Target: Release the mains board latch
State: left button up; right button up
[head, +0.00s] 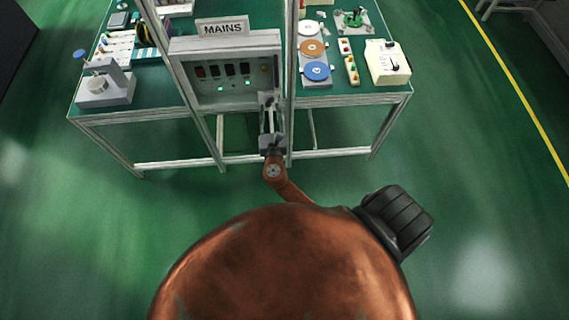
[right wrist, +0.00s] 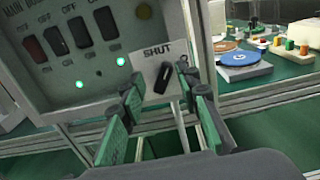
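The mains board (head: 238,92) is a grey panel under a "MAINS" sign (head: 222,28), with dark switches and green lights. Its latch (right wrist: 162,81) is a small black handle, slightly tilted from upright, on a pale plate (right wrist: 150,56) marked "SHUT" at the board's lower right. My right gripper (head: 269,115) is in front of that corner. In the right wrist view its green-padded fingers (right wrist: 160,100) are open and empty, one to each side of the latch. I cannot tell whether either finger touches the plate. My left gripper is not in view.
Frame posts (head: 290,70) stand close beside the board. The green bench (head: 395,93) carries discs, blocks and a cream box (head: 387,62) on the right, and a grey device (head: 104,87) on the left. The floor in front is clear.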

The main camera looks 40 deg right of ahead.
jog(key=s+f+m+g+y+b, duration=0.1)
jog(key=s+f+m+g+y, duration=0.1)
jog(key=f, duration=1.2)
jog(key=s+f+m+g+y+b, duration=0.1)
jog(key=s+f+m, duration=0.4)
jog(key=f, duration=1)
jog(key=s+g+y, duration=0.1)
jog(key=s+g, duration=0.1)
jog(key=shift+f+g, duration=0.25)
jog(key=shift+g, duration=0.05)
jog(key=shift+s+a, duration=0.1)
